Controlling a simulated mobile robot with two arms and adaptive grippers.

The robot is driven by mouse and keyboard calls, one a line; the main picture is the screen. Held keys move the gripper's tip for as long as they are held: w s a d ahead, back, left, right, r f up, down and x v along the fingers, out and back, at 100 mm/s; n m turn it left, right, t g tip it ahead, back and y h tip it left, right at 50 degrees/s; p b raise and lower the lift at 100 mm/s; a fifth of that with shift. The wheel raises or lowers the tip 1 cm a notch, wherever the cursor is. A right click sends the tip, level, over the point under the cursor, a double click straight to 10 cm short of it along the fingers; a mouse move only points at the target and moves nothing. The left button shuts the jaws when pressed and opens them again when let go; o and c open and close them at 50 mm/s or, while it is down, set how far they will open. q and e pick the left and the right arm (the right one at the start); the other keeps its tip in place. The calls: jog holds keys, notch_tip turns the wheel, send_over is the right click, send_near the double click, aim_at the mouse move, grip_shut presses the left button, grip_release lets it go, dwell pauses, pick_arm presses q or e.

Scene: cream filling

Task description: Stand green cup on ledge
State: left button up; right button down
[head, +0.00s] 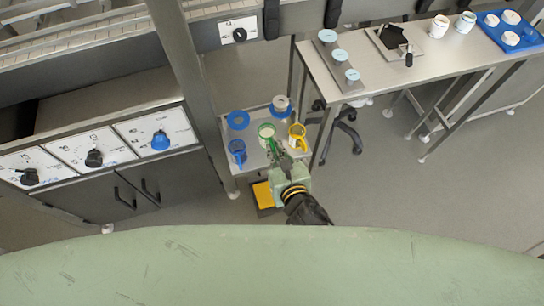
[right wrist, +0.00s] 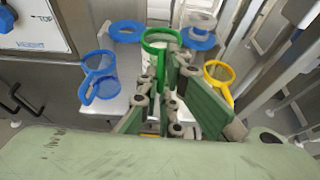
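The green cup (head: 266,131) stands upright on a small light stand (head: 228,165), with pale content inside. In the right wrist view the green cup (right wrist: 161,38) is at the top centre, its handle towards me. My right gripper (head: 277,152) is at the near side of the cup. In the right wrist view its fingers (right wrist: 165,85) are close to the handle and overlap it. Whether they are apart or closed on the handle is unclear. The lower part of the cup is hidden. I cannot tell which surface is the ledge. My left gripper is not in view.
A blue cup (head: 237,150) is left of the green cup and a yellow cup (head: 298,134) is right. Behind are an empty blue ring (head: 238,120) and a grey container (head: 280,103) on another blue ring. A long table (head: 440,62) stands right; a grey post rises left.

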jog(key=shift+w+a+f, duration=0.2)
jog(key=shift+w+a, duration=0.05)
jog(key=shift+f+b, duration=0.85)
jog(key=shift+f, duration=1.15)
jog(key=shift+f, duration=0.1)
jog(key=shift+f, duration=0.15)
jog(key=c, duration=1.9)
grip_release()
jog(key=v, duration=1.2)
jog(key=shift+r, duration=0.35)
